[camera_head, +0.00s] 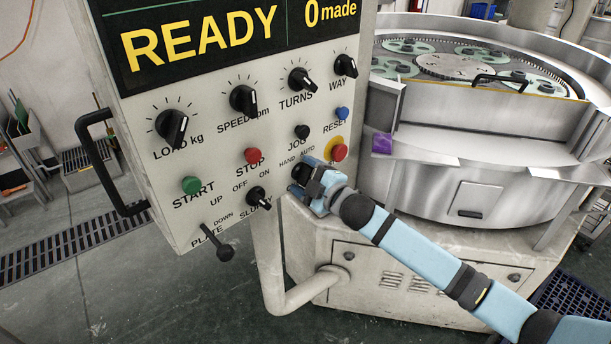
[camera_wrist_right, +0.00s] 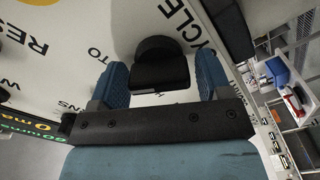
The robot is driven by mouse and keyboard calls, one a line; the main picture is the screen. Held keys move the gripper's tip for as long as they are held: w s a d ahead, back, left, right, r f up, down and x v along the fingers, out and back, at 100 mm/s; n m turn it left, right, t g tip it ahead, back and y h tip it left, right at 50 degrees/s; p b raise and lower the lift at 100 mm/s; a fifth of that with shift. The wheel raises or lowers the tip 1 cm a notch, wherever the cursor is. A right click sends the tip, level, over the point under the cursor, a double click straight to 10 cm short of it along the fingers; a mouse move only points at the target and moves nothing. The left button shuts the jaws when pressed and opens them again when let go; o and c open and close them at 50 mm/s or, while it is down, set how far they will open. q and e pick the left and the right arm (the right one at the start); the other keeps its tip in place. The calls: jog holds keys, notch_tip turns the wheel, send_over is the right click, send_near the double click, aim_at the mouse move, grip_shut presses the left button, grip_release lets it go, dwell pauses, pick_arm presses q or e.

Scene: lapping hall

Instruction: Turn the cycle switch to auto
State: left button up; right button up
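The cycle switch is a black knob under the HAND and AUTO labels on the control panel (camera_head: 135,85). In the right wrist view the black knob (camera_wrist_right: 160,65) stands between the two blue fingers of my right gripper (camera_wrist_right: 162,78), with a gap showing on each side. The gripper is open around it and does not visibly clamp it. In the head view my right gripper (camera_head: 304,183) is at the panel's lower right and hides most of the switch, so I cannot tell where it points. My left gripper is not in view.
Close by are the slurry knob (camera_head: 258,197), the red stop button (camera_head: 252,155), the black jog button (camera_head: 302,132) and a red button on a yellow ring (camera_head: 339,152). The plate lever (camera_head: 220,245) sticks out below. The steel lapping machine (camera_head: 450,185) stands right behind.

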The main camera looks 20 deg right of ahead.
jog(key=shift+o, duration=0.5)
jog(key=shift+s+d+f, duration=0.1)
jog(key=shift+s+d, duration=0.05)
jog(key=shift+s, duration=0.15)
jog(key=b+v, duration=0.3)
jog(key=v, duration=1)
